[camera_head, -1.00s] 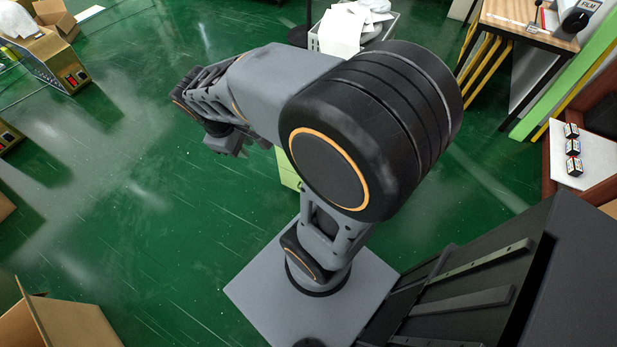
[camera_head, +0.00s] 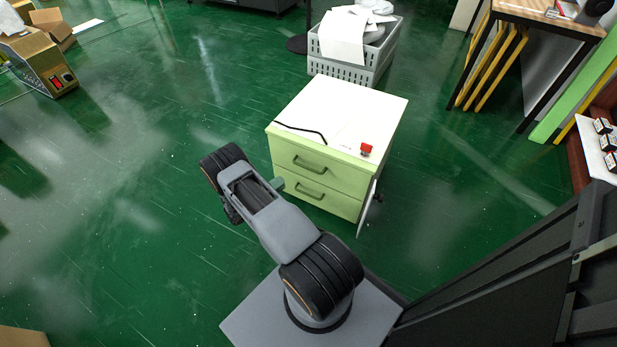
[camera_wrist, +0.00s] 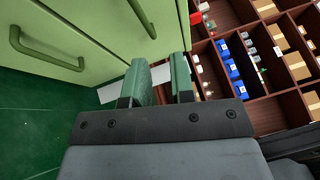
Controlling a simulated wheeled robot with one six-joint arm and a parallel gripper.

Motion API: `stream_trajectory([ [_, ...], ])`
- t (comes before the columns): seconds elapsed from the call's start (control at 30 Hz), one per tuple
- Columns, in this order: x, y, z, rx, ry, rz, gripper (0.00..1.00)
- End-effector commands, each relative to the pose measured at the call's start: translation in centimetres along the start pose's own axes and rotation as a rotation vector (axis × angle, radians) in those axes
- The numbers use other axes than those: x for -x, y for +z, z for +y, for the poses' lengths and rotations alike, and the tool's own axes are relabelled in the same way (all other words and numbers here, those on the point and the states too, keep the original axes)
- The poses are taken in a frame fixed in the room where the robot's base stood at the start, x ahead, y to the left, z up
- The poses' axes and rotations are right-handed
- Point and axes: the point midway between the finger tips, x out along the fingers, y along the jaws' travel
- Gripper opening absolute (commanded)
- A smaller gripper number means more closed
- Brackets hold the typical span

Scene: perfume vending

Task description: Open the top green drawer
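The cabinet with a white top (camera_head: 325,105) and pale green front stands in the middle of the head view. Its top green drawer (camera_head: 345,177) looks shut, with a dark green bar handle (camera_head: 309,165); a second drawer (camera_head: 330,200) with a like handle is below. My gripper (camera_head: 279,184) is just left of the drawer fronts in the head view, largely hidden by my wrist. In the wrist view my gripper (camera_wrist: 160,80) shows two green finger pads apart, with nothing between them. Two handles lie beyond the fingers, one at upper left (camera_wrist: 48,50), one at top centre (camera_wrist: 140,18).
A red button (camera_head: 366,149) and a dark bent rod (camera_head: 302,129) are on the cabinet top. A grey crate (camera_head: 345,73) stands behind it. A white panel (camera_head: 367,208) stands out at its right side. Green floor (camera_head: 130,200) is clear at left.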

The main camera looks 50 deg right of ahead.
Motion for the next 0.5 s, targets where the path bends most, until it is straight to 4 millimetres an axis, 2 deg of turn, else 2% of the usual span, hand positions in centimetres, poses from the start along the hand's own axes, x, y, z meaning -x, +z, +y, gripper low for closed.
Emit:
stream_trajectory([
  [0.03, 0.1, -0.5, 1.6, 0.033, -0.011, -0.019, 0.23],
  [0.17, -0.1, -0.9, 2.9, 0.082, -0.032, -0.051, 0.23],
  [0.33, -2.1, -0.9, 3.2, 0.097, -0.038, -0.057, 0.23],
  [0.5, -5.4, -0.8, 3.1, 0.095, -0.037, -0.055, 0.23],
])
